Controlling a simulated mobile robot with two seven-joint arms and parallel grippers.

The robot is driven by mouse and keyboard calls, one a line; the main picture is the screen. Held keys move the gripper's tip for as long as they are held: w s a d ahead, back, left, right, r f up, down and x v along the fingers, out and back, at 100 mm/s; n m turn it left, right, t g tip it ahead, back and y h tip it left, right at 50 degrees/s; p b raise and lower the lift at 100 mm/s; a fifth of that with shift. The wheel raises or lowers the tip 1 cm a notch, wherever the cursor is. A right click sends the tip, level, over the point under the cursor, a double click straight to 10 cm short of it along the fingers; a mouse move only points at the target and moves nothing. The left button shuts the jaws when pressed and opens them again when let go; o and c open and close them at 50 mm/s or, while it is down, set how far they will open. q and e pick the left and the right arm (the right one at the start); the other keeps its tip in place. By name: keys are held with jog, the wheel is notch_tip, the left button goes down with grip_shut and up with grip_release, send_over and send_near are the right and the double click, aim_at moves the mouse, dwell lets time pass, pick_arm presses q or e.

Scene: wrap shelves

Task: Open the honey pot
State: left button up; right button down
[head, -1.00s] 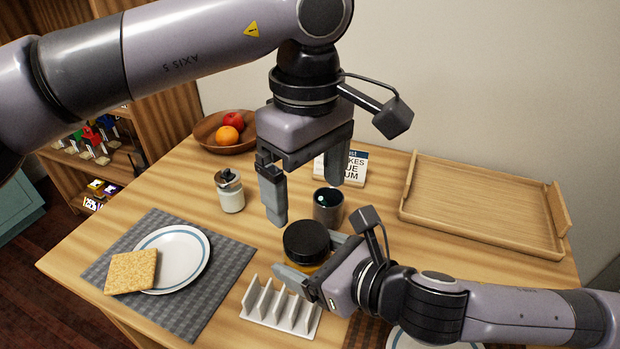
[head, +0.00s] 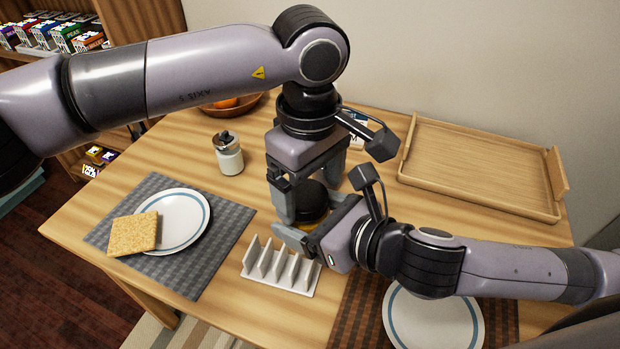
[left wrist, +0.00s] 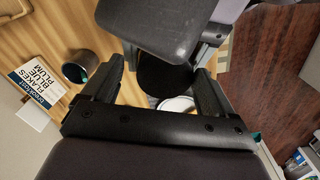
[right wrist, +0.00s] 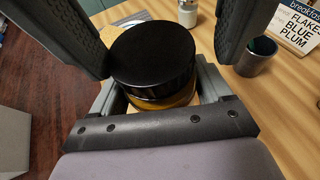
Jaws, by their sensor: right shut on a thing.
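The honey pot (right wrist: 170,98) has an amber body and a wide black lid (right wrist: 153,52). It stands upright on the table, and its lid (head: 312,203) shows between my grippers in the head view. My right gripper (head: 306,226) is shut on the pot's body from the side, below the lid. My left gripper (head: 309,198) points down over the pot, open. In the left wrist view the lid (left wrist: 163,80) is partly hidden by my right arm.
A white rack (head: 280,268) stands just in front of the pot. A glass jar (head: 229,157) is to the left, with a plate (head: 185,222) and toast (head: 133,233). A dark cup (right wrist: 257,57) is close behind. A wooden tray (head: 480,175) lies at the back right.

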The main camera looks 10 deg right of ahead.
pick_arm(q)
jog(key=c, duration=0.9)
jog(key=shift+o, duration=0.2)
jog(key=n, duration=0.5)
jog(key=shift+w+d+r, duration=0.1)
jog(key=shift+w+r, duration=0.05)
jog(key=shift+w, duration=0.05)
jog(key=n, duration=0.5)
jog(key=shift+w, duration=0.15)
jog(key=o, duration=1.1)
jog(key=shift+r, duration=0.1)
jog(key=shift+c, duration=0.2)
jog(key=shift+o, duration=0.5)
jog(key=shift+s+d, duration=0.1)
jog(key=shift+s, duration=0.2)
